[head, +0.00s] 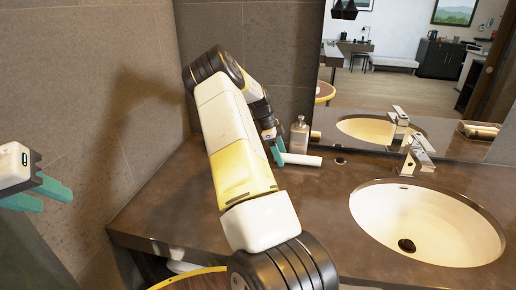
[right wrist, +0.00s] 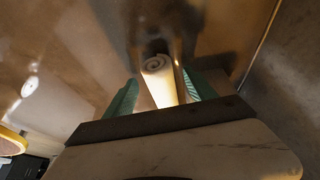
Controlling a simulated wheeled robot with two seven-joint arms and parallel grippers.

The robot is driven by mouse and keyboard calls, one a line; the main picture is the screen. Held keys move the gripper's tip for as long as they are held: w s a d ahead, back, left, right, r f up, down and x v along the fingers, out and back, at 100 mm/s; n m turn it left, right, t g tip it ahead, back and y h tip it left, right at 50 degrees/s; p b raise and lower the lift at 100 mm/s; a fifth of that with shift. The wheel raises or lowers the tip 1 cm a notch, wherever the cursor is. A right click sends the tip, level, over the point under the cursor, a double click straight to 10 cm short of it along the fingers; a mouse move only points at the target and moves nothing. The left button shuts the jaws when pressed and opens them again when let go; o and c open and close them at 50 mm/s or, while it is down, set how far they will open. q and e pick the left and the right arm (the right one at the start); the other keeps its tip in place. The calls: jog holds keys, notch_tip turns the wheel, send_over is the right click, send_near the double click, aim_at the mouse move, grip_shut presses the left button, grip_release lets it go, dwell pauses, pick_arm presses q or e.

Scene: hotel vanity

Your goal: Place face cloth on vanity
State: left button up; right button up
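The face cloth (head: 301,159) is a white roll lying on the dark vanity top (head: 330,215), near the back and left of the sink. My right gripper (head: 276,148) is at the roll's left end, low over the counter. In the right wrist view the rolled cloth (right wrist: 158,82) lies between the two teal fingers, with a gap visible beside it, so the gripper looks open around it. My left gripper (head: 48,194) is at the far left, away from the counter, with its teal fingers apart and empty.
A soap bottle (head: 299,134) stands just behind the cloth. The sink (head: 425,222) and its faucet (head: 417,155) are to the right. A mirror (head: 400,85) rises behind, and a tiled wall (head: 110,100) bounds the left. The counter between cloth and sink is clear.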

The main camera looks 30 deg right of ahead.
jog(key=v, duration=1.1)
jog(key=s+a+r+n+t+y, duration=0.4)
jog(key=s+a+r+n, duration=0.35)
jog(key=a+r, duration=0.2)
jog(key=s+a+r+n+t+y, duration=0.1)
jog(key=s+a+r+n+t, duration=0.1)
jog(key=s+a+n, duration=0.7)
jog(key=s+a+r+n+t, duration=0.3)
jog(key=s+a+n, duration=0.7)
jog(key=a, duration=0.3)
jog(key=shift+s+r+y, duration=0.35)
jog(key=shift+s+y, duration=0.05)
jog(key=shift+s, duration=0.4)
jog(key=shift+d, duration=0.2)
